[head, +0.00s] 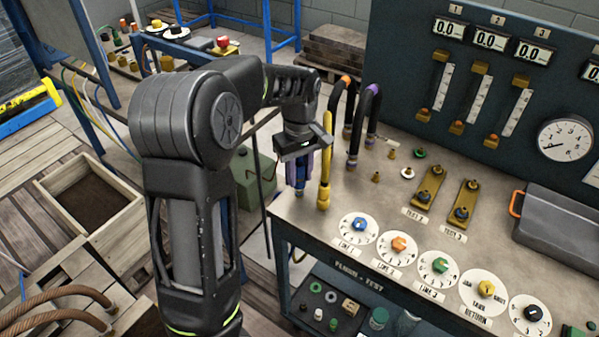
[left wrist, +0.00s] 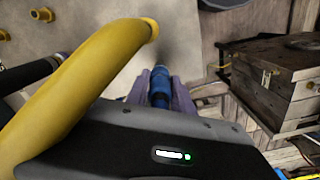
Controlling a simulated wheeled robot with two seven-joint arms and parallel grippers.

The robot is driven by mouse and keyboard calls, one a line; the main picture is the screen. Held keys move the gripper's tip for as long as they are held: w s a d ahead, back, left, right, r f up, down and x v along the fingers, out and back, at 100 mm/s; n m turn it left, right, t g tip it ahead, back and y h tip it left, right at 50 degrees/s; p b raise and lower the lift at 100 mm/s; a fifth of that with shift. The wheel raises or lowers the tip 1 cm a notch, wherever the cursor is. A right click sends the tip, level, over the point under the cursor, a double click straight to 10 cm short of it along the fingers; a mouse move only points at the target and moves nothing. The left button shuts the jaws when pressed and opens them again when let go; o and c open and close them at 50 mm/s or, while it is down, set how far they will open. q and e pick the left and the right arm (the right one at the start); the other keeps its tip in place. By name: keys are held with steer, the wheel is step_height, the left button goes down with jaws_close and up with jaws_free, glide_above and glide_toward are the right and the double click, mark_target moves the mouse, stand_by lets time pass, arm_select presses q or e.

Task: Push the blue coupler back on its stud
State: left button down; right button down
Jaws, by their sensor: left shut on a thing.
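The blue coupler (head: 300,186) is upright at the left edge of the bench top, below my left gripper (head: 299,170). In the left wrist view the blue coupler (left wrist: 160,82) sits between the two purple fingers of my left gripper (left wrist: 160,92), which are shut on it. The coupler's lower end is at or just above the bench top; I cannot tell if it touches. Its stud is hidden from view. My right gripper is not in view.
A yellow hose (head: 325,150) stands close beside the coupler, and dark hoses with orange (head: 346,82) and purple (head: 372,88) bands stand behind. Bare brass studs (head: 376,178) rise nearby. Numbered dials (head: 358,229) lie in front. A wooden box (left wrist: 275,85) is beyond the bench edge.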

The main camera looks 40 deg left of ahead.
mark_target(300, 160)
arm_select(q)
steer(key=shift+f, duration=0.2)
steer(key=shift+f+b, duration=0.3)
steer(key=shift+f, duration=0.05)
steer(key=shift+f+b, duration=0.3)
steer(key=shift+f, duration=0.4)
stand_by(1.7)
stand_by(0.4)
steer(key=c, duration=1)
jaws_free()
steer(key=shift+f, duration=0.1)
step_height(300, 160, up, 8)
steer(key=shift+f, duration=0.1)
